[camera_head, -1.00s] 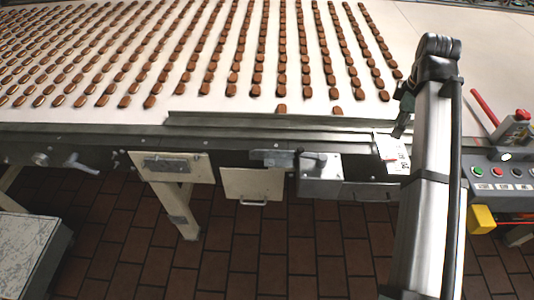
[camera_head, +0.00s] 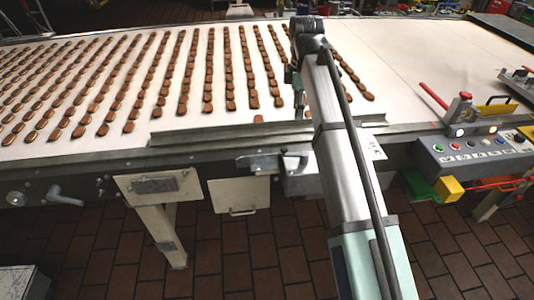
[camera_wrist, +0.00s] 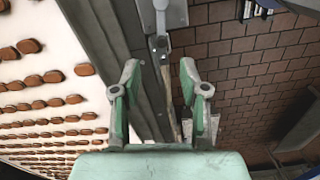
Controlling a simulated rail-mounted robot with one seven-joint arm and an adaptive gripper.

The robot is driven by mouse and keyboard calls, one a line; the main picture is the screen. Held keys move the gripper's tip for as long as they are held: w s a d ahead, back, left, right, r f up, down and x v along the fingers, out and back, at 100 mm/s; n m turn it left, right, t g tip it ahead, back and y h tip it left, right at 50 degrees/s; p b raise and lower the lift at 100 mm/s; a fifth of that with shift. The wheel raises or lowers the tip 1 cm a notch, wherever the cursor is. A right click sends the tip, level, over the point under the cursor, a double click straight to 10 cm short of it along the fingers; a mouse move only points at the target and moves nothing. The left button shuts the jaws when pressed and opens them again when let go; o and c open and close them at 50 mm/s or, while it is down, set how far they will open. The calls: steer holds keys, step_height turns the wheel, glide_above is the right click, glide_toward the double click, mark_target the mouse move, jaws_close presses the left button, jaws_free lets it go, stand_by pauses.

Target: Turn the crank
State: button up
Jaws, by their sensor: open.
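A grey lever with a bent handle (camera_head: 67,193), which looks like a crank, sticks out of the conveyor's front side at the far left in the head view. My gripper (camera_head: 294,82) is partly hidden behind my arm there, over the conveyor's front edge and well to the right of that lever. In the wrist view my gripper (camera_wrist: 160,82) has its two green fingers apart with nothing held between them. A grey metal fitting with a rod (camera_wrist: 161,45) lies beyond the fingertips; I cannot tell whether it is touched or which fitting it is.
The pale conveyor belt (camera_head: 430,65) carries rows of brown biscuits on its left. A metal rail (camera_head: 215,135) runs along its front edge. A control panel (camera_head: 470,150) with buttons, a yellow block (camera_head: 449,188) and a red handle (camera_head: 433,96) are on the right. Tiled floor (camera_head: 250,260) lies in front.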

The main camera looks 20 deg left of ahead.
mark_target(295, 154)
step_height(295, 154, down, 17)
steer(key=p, duration=0.3)
steer(key=shift+d+f+p, duration=0.15)
steer(key=shift+p, duration=0.15)
jaws_close()
